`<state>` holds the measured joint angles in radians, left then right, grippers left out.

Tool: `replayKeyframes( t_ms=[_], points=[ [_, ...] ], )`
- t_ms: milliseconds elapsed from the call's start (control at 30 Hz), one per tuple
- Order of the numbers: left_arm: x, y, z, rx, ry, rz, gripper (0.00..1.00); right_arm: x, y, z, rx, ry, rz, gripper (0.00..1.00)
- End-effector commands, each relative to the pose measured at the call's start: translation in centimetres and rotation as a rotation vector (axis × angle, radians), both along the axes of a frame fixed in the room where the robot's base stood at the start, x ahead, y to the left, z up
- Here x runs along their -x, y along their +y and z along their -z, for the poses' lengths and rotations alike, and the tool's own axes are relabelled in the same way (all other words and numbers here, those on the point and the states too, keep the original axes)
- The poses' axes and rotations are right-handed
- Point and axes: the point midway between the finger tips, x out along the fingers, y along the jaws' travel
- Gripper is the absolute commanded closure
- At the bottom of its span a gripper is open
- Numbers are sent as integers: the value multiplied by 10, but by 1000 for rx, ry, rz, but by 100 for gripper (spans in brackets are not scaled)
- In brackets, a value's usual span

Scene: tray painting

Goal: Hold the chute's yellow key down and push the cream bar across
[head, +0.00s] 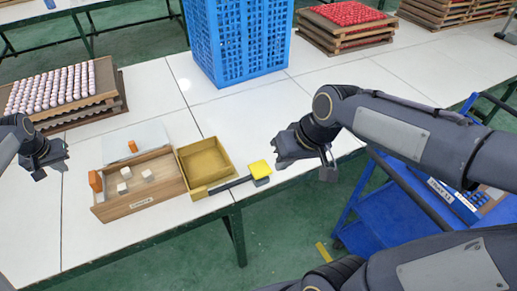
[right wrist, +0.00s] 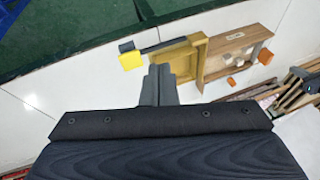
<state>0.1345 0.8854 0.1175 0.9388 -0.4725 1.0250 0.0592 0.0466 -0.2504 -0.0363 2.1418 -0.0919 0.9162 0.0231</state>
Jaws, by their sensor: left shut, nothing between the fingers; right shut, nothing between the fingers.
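The chute is a wooden box (head: 133,205) with a mustard-yellow tray (head: 222,186) joined to its right side. A dark lever (head: 230,184) runs along the tray's front and ends at the yellow key (head: 259,168). The key also shows in the right wrist view (right wrist: 132,60). Several white cubes (head: 147,175) lie inside the box. I cannot clearly make out the cream bar. My right gripper (head: 284,154) is shut and empty, just right of the key and apart from it. My left gripper (head: 57,154) is shut and empty, left of the box.
Orange pieces stand at the box's left end (head: 95,181) and back (head: 132,146). A pale panel (head: 137,138) lies behind it. A blue crate (head: 240,40) and a rack of pale pieces (head: 65,88) stand farther back. A blue cart (head: 375,220) is right of the table edge.

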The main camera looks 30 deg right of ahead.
Motion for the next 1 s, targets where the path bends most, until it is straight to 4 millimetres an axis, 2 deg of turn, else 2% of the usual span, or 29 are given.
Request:
replayKeyframes(
  t_ms=[33, 167, 267, 400, 500, 700, 833, 1000],
  points=[
    [0, 0, 0, 0, 0, 0, 100, -18, -5, 6, 15, 31, -6, 100],
    [0, 0, 0, 0, 0, 0, 100, -62, -18, 24, 60, 92, -20, 100],
    [0, 0, 0, 0, 0, 0, 100, -95, -26, 45, 98, 139, -34, 100],
    [0, 0, 0, 0, 0, 0, 100, -138, -35, 83, 151, 201, -57, 100],
    [0, 0, 0, 0, 0, 0, 100, -163, -39, 113, 189, 241, -75, 100],
    [0, 0, 0, 0, 0, 0, 100, -193, -42, 161, 243, 297, -106, 100],
    [0, 0, 0, 0, 0, 0, 100, -201, -43, 177, 260, 312, -116, 100],
    [0, 0, 0, 0, 0, 0, 100, -203, -43, 181, 266, 317, -120, 100]
  ],
)
